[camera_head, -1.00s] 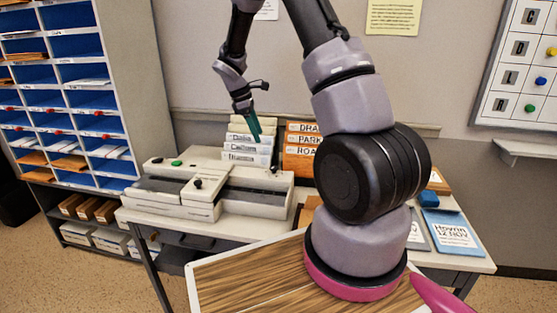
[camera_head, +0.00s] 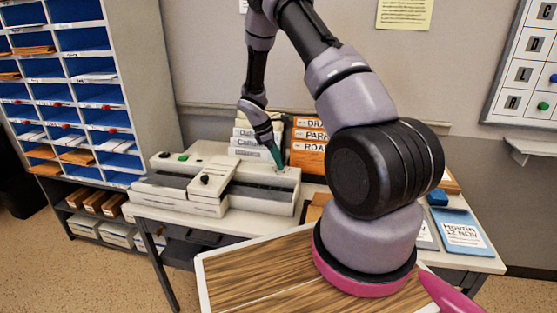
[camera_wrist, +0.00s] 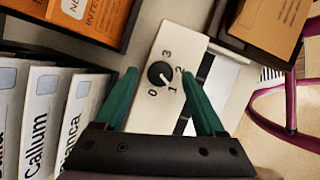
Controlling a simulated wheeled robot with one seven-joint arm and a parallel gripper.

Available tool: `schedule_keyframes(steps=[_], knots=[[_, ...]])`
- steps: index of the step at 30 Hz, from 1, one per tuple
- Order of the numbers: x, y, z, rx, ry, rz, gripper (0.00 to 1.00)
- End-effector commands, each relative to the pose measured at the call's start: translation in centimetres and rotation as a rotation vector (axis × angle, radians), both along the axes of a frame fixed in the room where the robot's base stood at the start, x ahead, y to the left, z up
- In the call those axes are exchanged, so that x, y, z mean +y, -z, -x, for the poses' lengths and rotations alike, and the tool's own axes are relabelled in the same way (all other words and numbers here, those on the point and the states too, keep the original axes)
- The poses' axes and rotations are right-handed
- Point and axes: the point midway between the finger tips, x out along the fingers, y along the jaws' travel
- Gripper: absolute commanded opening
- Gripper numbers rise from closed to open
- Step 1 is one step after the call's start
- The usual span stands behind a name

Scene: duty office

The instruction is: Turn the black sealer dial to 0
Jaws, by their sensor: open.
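The black sealer dial (camera_wrist: 160,73) sits on a pale panel (camera_wrist: 152,120) in the wrist view, with the figures 0, 1, 2 and 3 around it. Its white mark appears to point towards 1. My gripper (camera_head: 278,163) is open above the right end of the long white sealer (camera_head: 262,193). In the wrist view its two green fingers stand on either side of the dial, with gaps; I cannot tell their height above it. In the head view the fingers hide the dial.
White-spined binders (camera_head: 247,142) and orange binders (camera_head: 309,146) stand close behind the sealer. A green button (camera_head: 183,157) and a black knob (camera_head: 205,180) are on the machines to the left.

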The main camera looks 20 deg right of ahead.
Motion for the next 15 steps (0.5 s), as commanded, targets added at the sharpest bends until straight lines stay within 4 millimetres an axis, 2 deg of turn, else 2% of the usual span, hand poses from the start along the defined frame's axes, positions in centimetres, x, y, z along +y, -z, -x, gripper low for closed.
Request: schedule_keyframes(steps=[8, 9, 14, 15], knots=[[-0.10, 0.21, 0.04, 0.000, 0.000, 0.000, 0.72], [-0.09, 0.21, 0.03, 0.000, 0.000, 0.000, 0.68], [-0.08, 0.19, 0.03, 0.000, 0.000, 0.000, 0.07], [-0.08, 0.19, 0.03, 0.000, 0.000, 0.000, 0.00]])
